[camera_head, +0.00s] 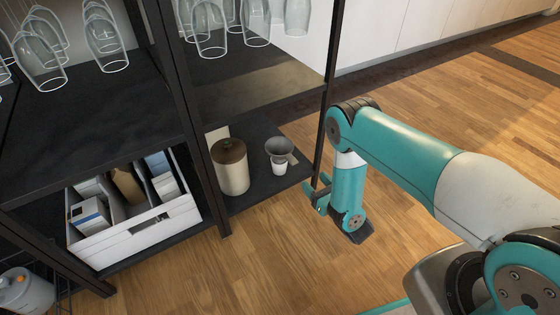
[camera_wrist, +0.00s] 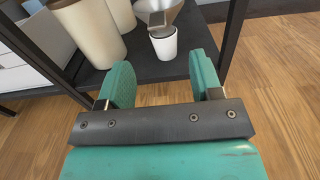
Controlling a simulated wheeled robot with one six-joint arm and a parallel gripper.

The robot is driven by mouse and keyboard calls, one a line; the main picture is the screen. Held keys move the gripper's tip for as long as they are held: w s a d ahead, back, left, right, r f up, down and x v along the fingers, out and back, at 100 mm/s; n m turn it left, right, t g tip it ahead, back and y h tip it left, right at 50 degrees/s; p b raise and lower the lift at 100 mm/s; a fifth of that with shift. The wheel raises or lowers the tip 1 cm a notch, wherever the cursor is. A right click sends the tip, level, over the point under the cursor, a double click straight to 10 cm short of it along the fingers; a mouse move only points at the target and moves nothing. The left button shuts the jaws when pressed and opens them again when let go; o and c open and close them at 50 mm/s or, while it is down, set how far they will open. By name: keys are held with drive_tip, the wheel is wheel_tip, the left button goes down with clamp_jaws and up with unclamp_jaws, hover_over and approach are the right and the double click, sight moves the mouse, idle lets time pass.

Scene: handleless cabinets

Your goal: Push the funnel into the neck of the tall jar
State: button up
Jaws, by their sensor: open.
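A grey funnel (camera_head: 279,147) sits on the low dark shelf, over a small white cup-like vessel (camera_head: 279,168). The funnel (camera_wrist: 160,16) also shows at the top edge of the wrist view, with the white vessel (camera_wrist: 164,46) under it. How deep its spout sits is hidden. A tall cream jar (camera_head: 231,174) with a brown top stands to its left; its body (camera_wrist: 88,32) shows in the wrist view. My gripper (camera_head: 319,192) is open and empty at the shelf's right front corner. In the wrist view its fingers (camera_wrist: 162,78) point toward the white vessel, apart from it.
A dark post (camera_head: 324,115) rises beside my gripper. A second pale cylinder (camera_wrist: 122,14) stands by the tall jar. A white crate of boxes (camera_head: 135,233) is at left. Glasses (camera_head: 208,35) hang above. The wooden floor (camera_head: 265,260) in front is clear.

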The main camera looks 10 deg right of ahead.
sight(291, 158)
drive_tip(key=b+x, duration=0.3)
drive_tip(key=x, duration=0.4)
drive_tip(key=shift+w+f+b, duration=0.1)
drive_tip(key=shift+w+b, duration=0.1)
drive_tip(key=shift+b, duration=0.2)
drive_tip(key=w+b, duration=0.1)
drive_tip(key=w+a+b, duration=0.1)
drive_tip(key=w+b, duration=0.1)
drive_tip(key=shift+w+a+f+b, duration=0.1)
drive_tip(key=shift+a+f+b, duration=0.3)
drive_tip(key=shift+w+a+b, duration=0.15)
drive_tip(key=shift+w+b, duration=0.35)
drive_tip(key=shift+b, duration=0.2)
drive_tip(key=shift+w+r, duration=0.3)
drive_tip(key=shift+r, duration=0.1)
clamp_jaws()
